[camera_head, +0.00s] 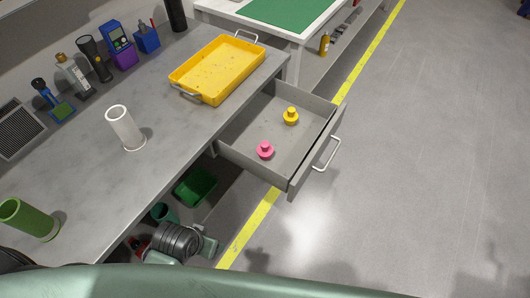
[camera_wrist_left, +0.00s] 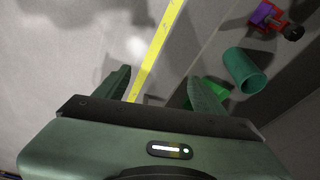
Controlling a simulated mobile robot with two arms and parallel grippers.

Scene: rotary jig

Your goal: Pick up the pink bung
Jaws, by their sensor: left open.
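The pink bung (camera_head: 265,150) stands in the open grey drawer (camera_head: 250,163), near its front left part, with a wide base and a narrower top. A similar yellow bung (camera_head: 291,117) stands farther back in the same drawer. My left gripper (camera_wrist_left: 158,88) shows in the left wrist view with its two green fingers apart and nothing between them. It is over the floor, and the pink bung is not in that view. In the head view its fingers cannot be made out. My right gripper is in neither view.
The grey workbench (camera_head: 75,165) holds a yellow tray (camera_head: 205,92), a white cylinder (camera_head: 125,128) and a green cylinder (camera_head: 28,218). The drawer's handle (camera_head: 328,154) faces open floor. Below the bench are a green bin (camera_head: 195,187) and a green cup (camera_wrist_left: 245,70).

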